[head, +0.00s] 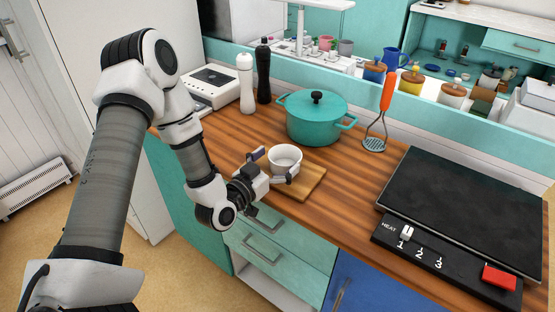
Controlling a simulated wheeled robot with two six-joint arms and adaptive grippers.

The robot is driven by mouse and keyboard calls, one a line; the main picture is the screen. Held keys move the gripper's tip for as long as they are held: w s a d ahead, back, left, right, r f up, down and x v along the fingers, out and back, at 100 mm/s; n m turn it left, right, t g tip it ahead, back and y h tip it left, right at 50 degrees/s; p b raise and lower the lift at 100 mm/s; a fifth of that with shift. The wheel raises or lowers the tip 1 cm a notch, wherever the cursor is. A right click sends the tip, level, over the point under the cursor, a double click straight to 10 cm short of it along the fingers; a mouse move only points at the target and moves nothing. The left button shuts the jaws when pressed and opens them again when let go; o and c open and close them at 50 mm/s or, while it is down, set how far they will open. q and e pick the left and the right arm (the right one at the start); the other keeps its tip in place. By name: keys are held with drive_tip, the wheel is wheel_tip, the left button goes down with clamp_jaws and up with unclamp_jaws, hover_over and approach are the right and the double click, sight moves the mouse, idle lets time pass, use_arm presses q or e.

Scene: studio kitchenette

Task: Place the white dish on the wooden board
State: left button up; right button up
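The white dish (285,158) is a small round bowl, upright and empty, in the middle of the head view. It appears to sit on the wooden board (308,186), a light rectangular board near the counter's front edge. My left gripper (276,164) reaches in from the left, with its fingers spread wide on the left and front sides of the dish. The left finger seems slightly apart from the dish; contact at the front finger is unclear. The gripper hides part of the board. My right gripper is not in view.
A teal lidded pot (316,118) stands just behind the dish. White (245,82) and black (263,71) mills stand at the back left. An orange-handled masher (381,115) and a dark hotplate (460,208) are to the right. Bare counter lies between board and hotplate.

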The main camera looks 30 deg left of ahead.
use_arm(q)
drive_tip(key=shift+r, duration=0.2)
drive_tip(key=s+p, duration=0.4)
drive_tip(key=s, duration=0.8)
drive_tip(key=s+d+f+g+h, duration=0.1)
drive_tip(key=s+d+f+g, duration=0.15)
drive_tip(key=f, duration=0.35)
drive_tip(key=s+d+f+m+g, duration=0.1)
drive_tip(key=d+f+g, duration=0.1)
drive_tip(key=f+g, duration=0.25)
drive_tip(key=s+d+f+g+h, duration=0.1)
drive_tip(key=s+d+f+g, duration=0.15)
drive_tip(key=f, duration=0.35)
drive_tip(key=s+f+n+g+y, duration=0.1)
drive_tip(key=s+f+g, duration=0.2)
drive_tip(key=s, duration=0.3)
drive_tip(key=s+f+n+g+y, duration=0.1)
drive_tip(key=s+f+g+y, duration=0.1)
drive_tip(key=s+f+g, duration=0.2)
drive_tip(key=shift+s+d+f+g+y, duration=0.3)
drive_tip(key=shift+s+d+g, duration=0.15)
drive_tip(key=shift+s+g, duration=0.5)
